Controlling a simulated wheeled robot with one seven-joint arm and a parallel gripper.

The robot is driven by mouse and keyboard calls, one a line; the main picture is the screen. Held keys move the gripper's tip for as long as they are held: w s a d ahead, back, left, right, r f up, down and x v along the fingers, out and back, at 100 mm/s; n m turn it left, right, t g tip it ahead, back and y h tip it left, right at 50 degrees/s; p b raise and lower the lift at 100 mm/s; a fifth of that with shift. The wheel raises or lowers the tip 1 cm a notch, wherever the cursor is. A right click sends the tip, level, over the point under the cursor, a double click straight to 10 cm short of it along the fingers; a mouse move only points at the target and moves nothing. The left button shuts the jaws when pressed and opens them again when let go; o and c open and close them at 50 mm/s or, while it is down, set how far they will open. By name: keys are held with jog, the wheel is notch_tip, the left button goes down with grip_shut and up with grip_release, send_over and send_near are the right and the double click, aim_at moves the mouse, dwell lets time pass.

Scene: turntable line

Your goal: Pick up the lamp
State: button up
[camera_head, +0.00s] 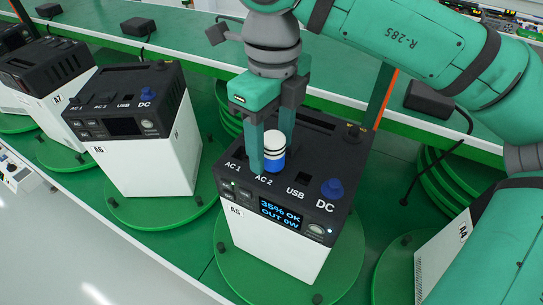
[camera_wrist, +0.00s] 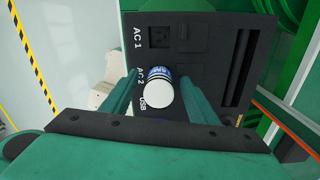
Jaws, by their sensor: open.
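The lamp (camera_head: 273,151) is a small cylinder with a white top and a blue lower band. It stands upright on the black top of the power station marked A5 (camera_head: 275,242), by the AC 2 label. My gripper (camera_head: 266,160) is over the station with its two teal fingers pointing down, one on each side of the lamp. In the wrist view the lamp (camera_wrist: 160,91) sits between the fingers, with a visible gap to the right finger; contact on the left is unclear. The lamp's base is partly hidden. The gripper is open.
A5's screen reads "35% OK OUT 0W". A blue knob (camera_head: 332,188) stands by its DC label. Station A6 (camera_head: 150,160) is to the left on its own green turntable (camera_head: 135,212). Station A4 (camera_head: 440,255) is at the right, partly behind my arm.

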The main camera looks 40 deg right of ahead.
aim_at(272, 137)
jog(key=shift+s+d, duration=0.1)
jog(key=shift+s, duration=0.1)
jog(key=shift+c, duration=0.2)
jog(key=c, duration=1.3)
jog(key=shift+r, duration=0.1)
jog(key=shift+r, duration=0.45)
notch_tip(272, 137, up, 2)
jog(key=shift+w+r, duration=0.1)
jog(key=shift+r, duration=0.05)
jog(key=s+a+r, duration=0.2)
jog(key=a+r, duration=0.1)
jog(key=a, duration=0.1)
jog(key=s+a+r, duration=0.3)
jog(key=a, duration=0.1)
jog(key=s+a+r, duration=0.2)
jog(key=a+r, duration=0.1)
jog(key=a, duration=0.1)
jog(key=shift+s+r, duration=0.25)
jog(key=shift+r, duration=0.1)
